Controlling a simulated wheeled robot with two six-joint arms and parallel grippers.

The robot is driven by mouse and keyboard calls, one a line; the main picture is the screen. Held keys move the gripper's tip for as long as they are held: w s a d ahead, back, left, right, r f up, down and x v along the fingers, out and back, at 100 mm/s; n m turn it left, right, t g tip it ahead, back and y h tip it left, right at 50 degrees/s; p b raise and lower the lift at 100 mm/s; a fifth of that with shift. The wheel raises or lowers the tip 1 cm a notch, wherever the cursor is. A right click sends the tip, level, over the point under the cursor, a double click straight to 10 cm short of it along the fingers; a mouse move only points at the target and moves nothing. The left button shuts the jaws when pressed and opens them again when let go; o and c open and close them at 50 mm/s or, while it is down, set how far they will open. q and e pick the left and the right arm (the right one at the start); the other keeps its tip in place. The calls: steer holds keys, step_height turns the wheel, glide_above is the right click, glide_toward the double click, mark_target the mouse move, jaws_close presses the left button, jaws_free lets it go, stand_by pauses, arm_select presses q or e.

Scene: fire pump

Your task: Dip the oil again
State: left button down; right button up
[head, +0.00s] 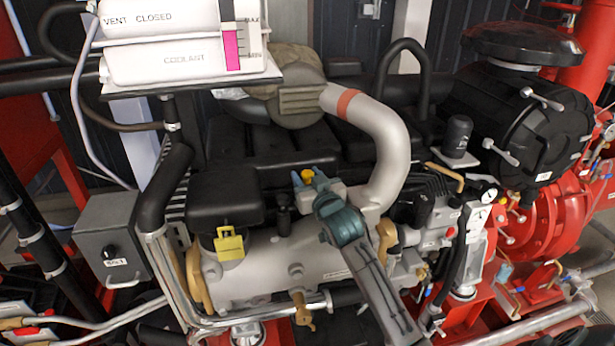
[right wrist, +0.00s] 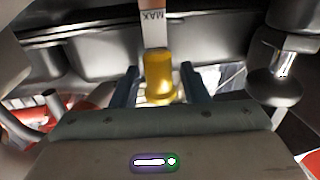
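The yellow dipstick handle (head: 307,175) shows above the engine's middle in the head view, at my right gripper's fingertips. It also shows large in the right wrist view (right wrist: 159,77). My right gripper (head: 311,180) has its two blue fingers on either side of the handle. In the right wrist view, narrow gaps show between the handle and both fingers (right wrist: 160,85), so it looks open around it. A pale strip marked MAX (right wrist: 153,32), brownish at its upper end, shows just beyond the handle. The dipstick's lower part is hidden. My left gripper is out of view.
A yellow tagged cap (head: 229,243) sits left on the engine. A grey curved pipe (head: 385,140) rises close right of my gripper. The white coolant tank (head: 180,62) overhangs the back left. A black air filter (head: 520,125) stands right.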

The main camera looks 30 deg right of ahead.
jaws_close()
steer(key=shift+f+b, duration=1.4)
steer(key=shift+f, duration=0.9)
steer(key=shift+o, duration=0.6)
jaws_free()
steer(key=s+b, duration=0.1)
steer(key=s, duration=0.2)
steer(key=s+b, duration=0.1)
steer(key=s, duration=0.2)
steer(key=s+a+b, duration=0.1)
steer(key=s+b, duration=0.1)
steer(key=s, duration=0.2)
steer(key=shift+s, duration=0.35)
